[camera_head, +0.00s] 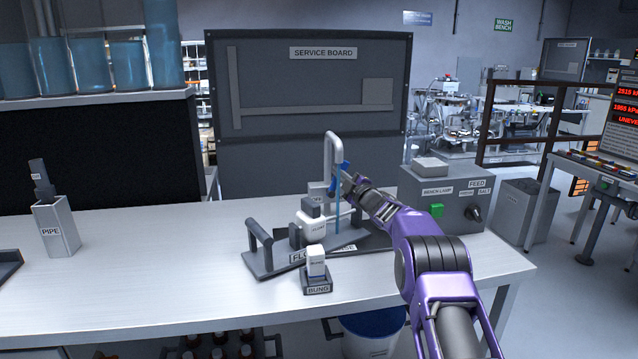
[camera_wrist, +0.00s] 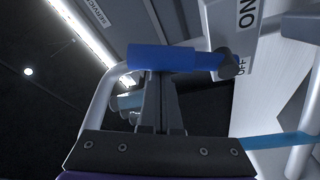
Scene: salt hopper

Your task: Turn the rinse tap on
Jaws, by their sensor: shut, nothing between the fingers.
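The rinse tap is a curved grey pipe (camera_head: 331,150) rising at the back of the bench. Its blue lever (camera_head: 345,167) also shows in the wrist view (camera_wrist: 165,58), lying across the picture with its dark pivot end by the OFF mark. The label plate (camera_wrist: 247,40) carries ON above OFF. My gripper (camera_head: 346,184) is at the lever. In the wrist view its fingers (camera_wrist: 160,80) are shut with nothing between them, and their tips meet the lever's edge; I cannot tell whether they touch. A thin blue streak (camera_head: 337,215) hangs below the tap, and looks like running water.
A flow gauge stand (camera_head: 262,262), white blocks and a bung holder (camera_head: 317,287) stand in front of the tap. A grey control box (camera_head: 460,200) with a green button stands to the right. A pipe holder (camera_head: 57,230) is at far left. The bench's left middle is clear.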

